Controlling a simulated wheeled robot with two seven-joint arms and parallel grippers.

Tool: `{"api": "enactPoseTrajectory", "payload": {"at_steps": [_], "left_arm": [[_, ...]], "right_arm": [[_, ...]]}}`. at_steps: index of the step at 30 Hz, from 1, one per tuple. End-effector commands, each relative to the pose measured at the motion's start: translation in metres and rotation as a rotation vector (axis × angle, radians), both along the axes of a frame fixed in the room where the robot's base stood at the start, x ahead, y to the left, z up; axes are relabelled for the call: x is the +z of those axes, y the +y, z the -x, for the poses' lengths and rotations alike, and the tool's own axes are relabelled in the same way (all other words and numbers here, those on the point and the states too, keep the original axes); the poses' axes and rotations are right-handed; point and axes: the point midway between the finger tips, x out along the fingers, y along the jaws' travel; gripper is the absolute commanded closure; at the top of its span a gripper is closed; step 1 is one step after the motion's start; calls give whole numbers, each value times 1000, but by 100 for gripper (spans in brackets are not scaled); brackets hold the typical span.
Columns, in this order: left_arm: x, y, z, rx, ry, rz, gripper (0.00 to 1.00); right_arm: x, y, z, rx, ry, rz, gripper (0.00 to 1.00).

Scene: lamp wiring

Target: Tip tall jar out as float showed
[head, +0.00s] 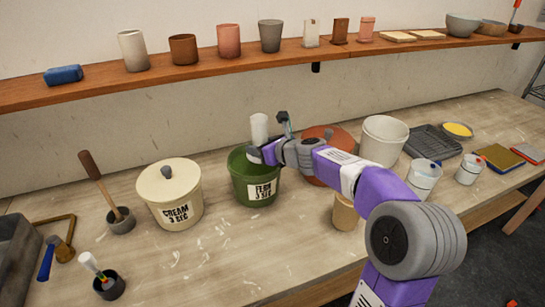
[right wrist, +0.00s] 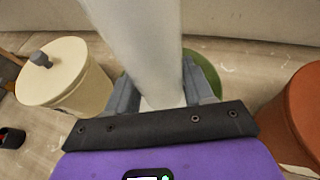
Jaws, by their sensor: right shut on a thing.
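My right gripper (head: 268,153) is shut on a tall white jar (head: 259,128), at the green bucket (head: 243,185) labelled "FERN 3 SEC". In the right wrist view the jar (right wrist: 140,42) runs up between the two fingers (right wrist: 160,92), with part of the green bucket (right wrist: 207,70) behind. I cannot tell whether the jar holds liquid. A small stick with coloured bands (head: 91,263) stands in a dark pot. My left gripper is out of view.
A lidded cream bucket (head: 172,205) stands left of the green one. A terracotta bucket (head: 318,138) and a white bucket (head: 384,138) stand to the right, partly behind my arm. A shelf (head: 215,62) with cups runs above.

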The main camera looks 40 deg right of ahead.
Motion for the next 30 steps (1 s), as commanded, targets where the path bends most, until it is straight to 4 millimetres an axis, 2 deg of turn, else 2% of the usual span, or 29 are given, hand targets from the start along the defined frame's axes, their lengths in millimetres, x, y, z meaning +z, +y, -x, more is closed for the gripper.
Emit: {"api": "enactPoseTrajectory", "payload": {"at_steps": [1,8,19,30], "left_arm": [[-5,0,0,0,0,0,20],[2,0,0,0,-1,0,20],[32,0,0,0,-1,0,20],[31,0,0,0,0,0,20]], "right_arm": [[-2,2,-1,1,-7,-20,90],[4,1,-1,0,-5,-13,90],[32,1,0,0,-3,-10,90],[31,1,0,1,-3,-9,90]]}}
